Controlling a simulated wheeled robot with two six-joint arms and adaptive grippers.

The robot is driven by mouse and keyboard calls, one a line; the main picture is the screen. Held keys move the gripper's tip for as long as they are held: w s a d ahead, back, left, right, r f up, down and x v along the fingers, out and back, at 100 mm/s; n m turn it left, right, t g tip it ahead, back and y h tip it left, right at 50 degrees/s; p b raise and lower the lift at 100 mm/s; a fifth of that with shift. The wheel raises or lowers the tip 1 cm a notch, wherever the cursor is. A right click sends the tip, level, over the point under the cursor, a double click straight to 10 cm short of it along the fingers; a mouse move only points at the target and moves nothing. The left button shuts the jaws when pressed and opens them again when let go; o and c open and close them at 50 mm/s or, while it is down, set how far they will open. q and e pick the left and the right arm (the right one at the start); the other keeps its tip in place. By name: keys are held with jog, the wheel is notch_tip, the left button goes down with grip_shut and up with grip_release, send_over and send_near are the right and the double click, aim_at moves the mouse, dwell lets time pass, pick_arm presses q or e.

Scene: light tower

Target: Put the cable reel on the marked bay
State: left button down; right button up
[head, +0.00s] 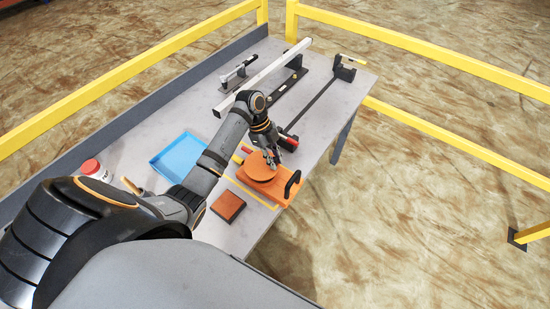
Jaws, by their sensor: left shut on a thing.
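The cable reel appears to be the orange round drum (259,171) on an orange plate (279,196) with a black handle (293,185) at its right end. My left gripper (273,161) comes down from above at the drum's far right side and is shut on the orange piece, though its fingertips are small and partly hidden. Yellow marked lines (249,193) on the grey table show along the plate's near left side. The rest of the marking is hidden, and I cannot tell whether the plate touches the table. My right gripper is out of view.
A blue tray (178,155), a white jar with red lid (92,170) and a brown-red block (228,206) are on the grey table (126,139). A long light bar (270,72) and black tools lie at the far end. Yellow rails surround the table.

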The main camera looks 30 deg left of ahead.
pick_arm(q)
jog(key=shift+a, duration=0.15)
jog(key=c, duration=1.4)
grip_release()
jog(key=shift+s+a+f, duration=0.1)
jog(key=shift+a, duration=0.1)
jog(key=shift+o, duration=0.9)
jog(key=shift+d, duration=0.2)
jog(key=shift+a+r, duration=0.15)
jog(key=shift+r, duration=0.1)
jog(key=b+v, duration=0.1)
jog(key=v, duration=0.4)
jog(key=shift+a+r, duration=0.1)
jog(key=shift+r, duration=0.15)
jog(key=p+v, duration=0.3)
jog(key=v, duration=0.3)
jog(key=shift+r+p, duration=0.15)
jog(key=shift+p, duration=0.15)
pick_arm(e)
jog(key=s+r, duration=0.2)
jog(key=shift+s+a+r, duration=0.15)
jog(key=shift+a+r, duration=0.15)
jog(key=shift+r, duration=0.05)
